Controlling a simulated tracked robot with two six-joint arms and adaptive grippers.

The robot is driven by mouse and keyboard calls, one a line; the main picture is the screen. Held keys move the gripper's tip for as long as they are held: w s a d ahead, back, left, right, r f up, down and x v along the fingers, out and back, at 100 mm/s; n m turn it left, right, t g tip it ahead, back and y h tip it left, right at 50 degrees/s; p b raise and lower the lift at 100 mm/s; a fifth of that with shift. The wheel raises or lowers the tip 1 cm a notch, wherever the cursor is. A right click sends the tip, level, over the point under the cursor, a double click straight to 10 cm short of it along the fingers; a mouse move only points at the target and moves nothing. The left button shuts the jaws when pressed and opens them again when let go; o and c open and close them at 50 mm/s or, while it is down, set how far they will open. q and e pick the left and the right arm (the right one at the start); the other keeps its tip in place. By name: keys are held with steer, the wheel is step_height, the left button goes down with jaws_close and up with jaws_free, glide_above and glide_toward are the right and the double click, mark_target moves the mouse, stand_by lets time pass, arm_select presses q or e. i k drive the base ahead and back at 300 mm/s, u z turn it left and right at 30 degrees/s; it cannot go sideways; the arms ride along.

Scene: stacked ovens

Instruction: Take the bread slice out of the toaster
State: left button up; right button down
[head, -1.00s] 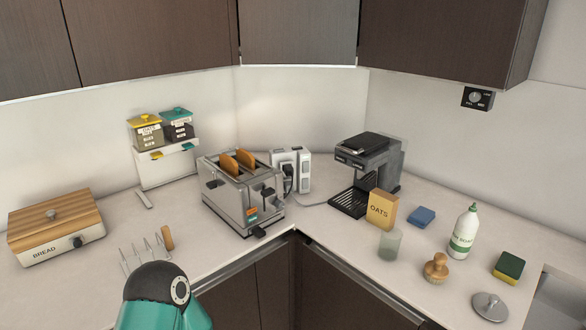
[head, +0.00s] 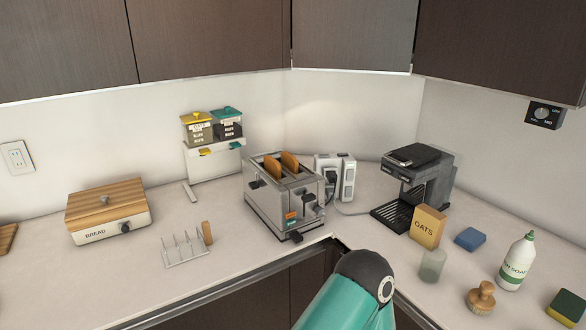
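The silver toaster (head: 270,208) stands on the counter near the back corner. Two browned bread slices stick up out of its slots, a left one (head: 270,166) and a right one (head: 290,162). Their lower parts are hidden inside the toaster. A teal and dark link of one of my arms is at the bottom, in front of the counter edge. Neither gripper is in view.
A wire rack (head: 184,251) with a small brown upright piece (head: 207,233) at its right end stands left of the toaster. Bread box (head: 110,212) is farther left. Coffee machine (head: 418,185), oats box (head: 427,227) and glass (head: 432,266) stand right.

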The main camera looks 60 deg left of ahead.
mark_target(272, 166)
steer(key=u, duration=0.6)
steer(key=k, duration=1.3)
steer(key=u, duration=1)
steer(key=i, duration=1.05)
steer(key=z, duration=0.45)
